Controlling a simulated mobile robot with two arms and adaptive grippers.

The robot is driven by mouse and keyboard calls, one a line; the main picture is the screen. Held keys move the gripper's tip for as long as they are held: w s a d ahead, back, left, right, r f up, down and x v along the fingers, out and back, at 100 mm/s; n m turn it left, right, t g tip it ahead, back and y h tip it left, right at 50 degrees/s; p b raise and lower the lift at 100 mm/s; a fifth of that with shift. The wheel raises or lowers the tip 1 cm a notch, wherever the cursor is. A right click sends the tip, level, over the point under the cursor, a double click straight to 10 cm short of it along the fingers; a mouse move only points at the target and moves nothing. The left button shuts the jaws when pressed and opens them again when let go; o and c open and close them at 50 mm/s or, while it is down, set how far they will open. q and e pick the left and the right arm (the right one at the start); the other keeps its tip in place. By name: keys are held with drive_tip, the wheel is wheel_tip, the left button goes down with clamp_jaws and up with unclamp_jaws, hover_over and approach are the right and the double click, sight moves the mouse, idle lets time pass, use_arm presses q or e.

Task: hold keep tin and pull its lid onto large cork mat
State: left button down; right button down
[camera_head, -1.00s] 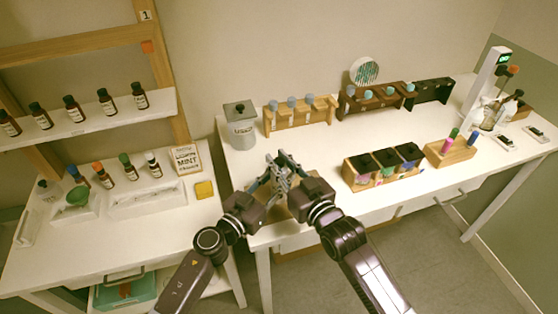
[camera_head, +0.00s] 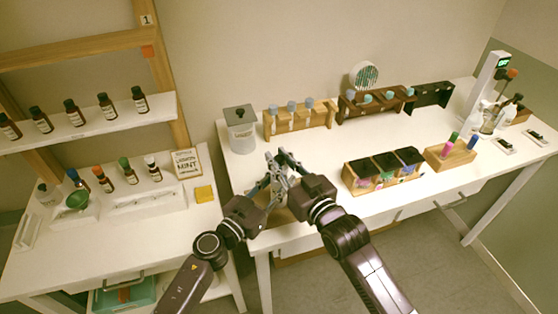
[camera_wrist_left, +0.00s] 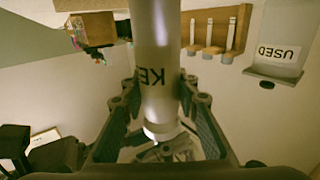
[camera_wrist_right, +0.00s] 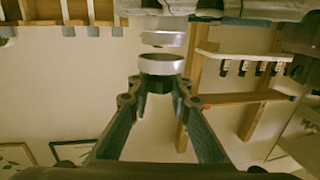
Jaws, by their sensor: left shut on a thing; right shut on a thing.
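The keep tin (camera_wrist_left: 158,75) is a pale cylinder with the letters "KE" showing in the left wrist view. My left gripper (camera_head: 264,186) is shut around its side; it also shows in the left wrist view (camera_wrist_left: 160,95). My right gripper (camera_head: 282,158) is just above the left one. In the right wrist view my right gripper (camera_wrist_right: 158,85) is shut on the lid (camera_wrist_right: 160,66), a short silvery ring. A gap shows between the lid and the silvery piece beyond it. The large cork mat (camera_head: 282,216) is a brown patch mostly hidden behind my grippers.
A grey tin marked "USED" (camera_head: 241,133) stands at the back left of the right table. Wooden racks (camera_head: 300,118) line the back. A box with dark-topped compartments (camera_head: 382,172) stands right of my grippers. The table between them is clear.

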sight(279, 158)
drive_tip(key=shift+r, duration=0.15)
drive_tip(key=shift+r, duration=1.9)
use_arm(q)
drive_tip(key=c, duration=1.4)
unclamp_jaws()
